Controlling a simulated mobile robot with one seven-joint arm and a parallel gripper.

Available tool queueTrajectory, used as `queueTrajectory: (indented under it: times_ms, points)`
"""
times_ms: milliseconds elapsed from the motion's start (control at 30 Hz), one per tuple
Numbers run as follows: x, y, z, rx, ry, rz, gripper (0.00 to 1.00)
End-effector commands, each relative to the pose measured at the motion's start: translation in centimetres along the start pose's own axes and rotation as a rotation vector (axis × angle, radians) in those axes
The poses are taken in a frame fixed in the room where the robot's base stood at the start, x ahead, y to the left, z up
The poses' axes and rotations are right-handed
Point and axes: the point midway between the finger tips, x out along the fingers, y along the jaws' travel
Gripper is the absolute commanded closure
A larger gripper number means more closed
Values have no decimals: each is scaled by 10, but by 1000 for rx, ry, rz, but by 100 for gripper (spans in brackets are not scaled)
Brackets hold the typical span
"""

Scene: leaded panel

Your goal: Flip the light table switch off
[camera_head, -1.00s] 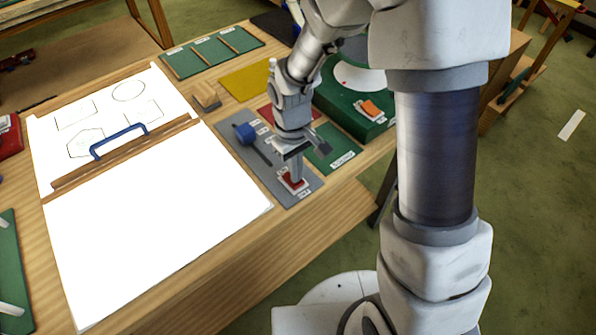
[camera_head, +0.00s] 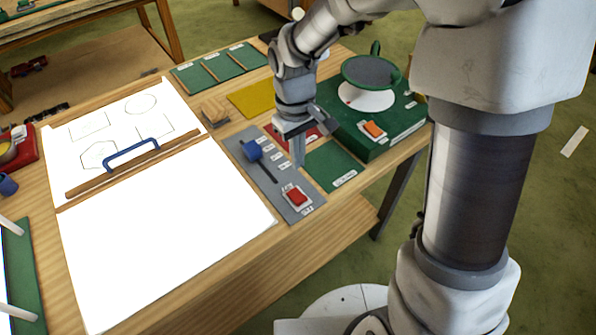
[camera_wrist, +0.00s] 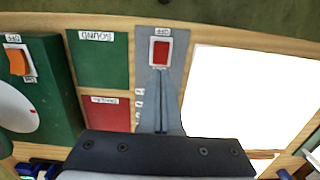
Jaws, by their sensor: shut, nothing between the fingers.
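The light table switch is a red rocker (camera_head: 296,197) in a white frame at the near end of a grey panel (camera_head: 268,187), with small labels beside it. It also shows as a red rocker (camera_wrist: 161,51) at the top of the panel in the wrist view. The light table (camera_head: 190,225) glows bright white to the left. My gripper (camera_head: 298,163) is shut and empty, pointing down above the panel between the blue slider knob (camera_head: 252,149) and the switch, apart from the rocker. Which way the rocker is tilted is too small to tell.
A green box (camera_head: 385,138) with an orange switch (camera_head: 373,130) and a round dish stands right of the panel. Green, red and yellow mats lie around it. A wooden bar with a blue handle (camera_head: 131,152) lies across the light table.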

Motion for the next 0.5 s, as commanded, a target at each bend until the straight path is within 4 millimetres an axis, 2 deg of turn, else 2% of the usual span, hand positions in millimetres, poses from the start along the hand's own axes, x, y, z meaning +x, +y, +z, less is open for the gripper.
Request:
queueTrajectory:
  times_ms: [100, 200, 500]
  points:
    - [-17, 0, -1, 1, 3, 1, 100]
    - [-25, 0, 0, 1, 1, 0, 100]
    - [-28, 0, 1, 0, -2, 0, 100]
